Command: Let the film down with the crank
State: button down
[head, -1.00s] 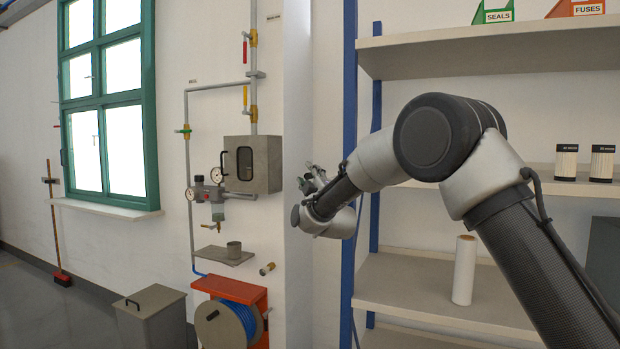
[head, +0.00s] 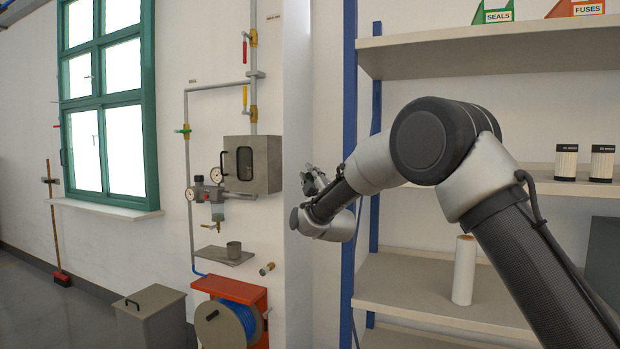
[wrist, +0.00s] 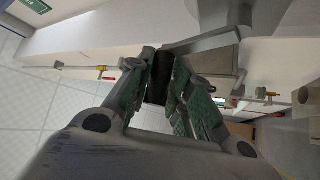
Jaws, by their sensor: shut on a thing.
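In the wrist view my gripper (wrist: 161,75) is shut on a dark upright grip, which I take to be the crank's handle (wrist: 158,84). A grey bar (wrist: 205,42), seemingly the crank's arm, runs from near the fingertips to the right. In the head view my gripper (head: 314,180) is beside the pale wall pillar, left of the blue shelf post. The crank is too small or hidden there to make out. I cannot pick out the film in either view.
A shelf rack with a blue post (head: 347,150) stands close right of my gripper. A white roll (head: 464,270) stands on its lower shelf. A grey box (head: 252,163), gauges and pipes are on the wall to the left, above an orange hose reel (head: 230,290).

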jog(key=s+d+m+t+h, duration=0.1)
jog(key=d+m+h, duration=0.2)
jog(key=m+h, duration=0.6)
jog(key=s+d+f+m+t+h, duration=0.1)
jog(key=d+m+t+h, duration=0.1)
jog(key=m+h, duration=0.7)
jog(key=shift+d+m, duration=0.55)
jog(key=shift+m, duration=1.55)
jog(key=shift+s+f, duration=0.1)
jog(key=c, duration=1.3)
grip_release()
jog(key=shift+m+h, duration=0.3)
jog(key=shift+h, duration=0.1)
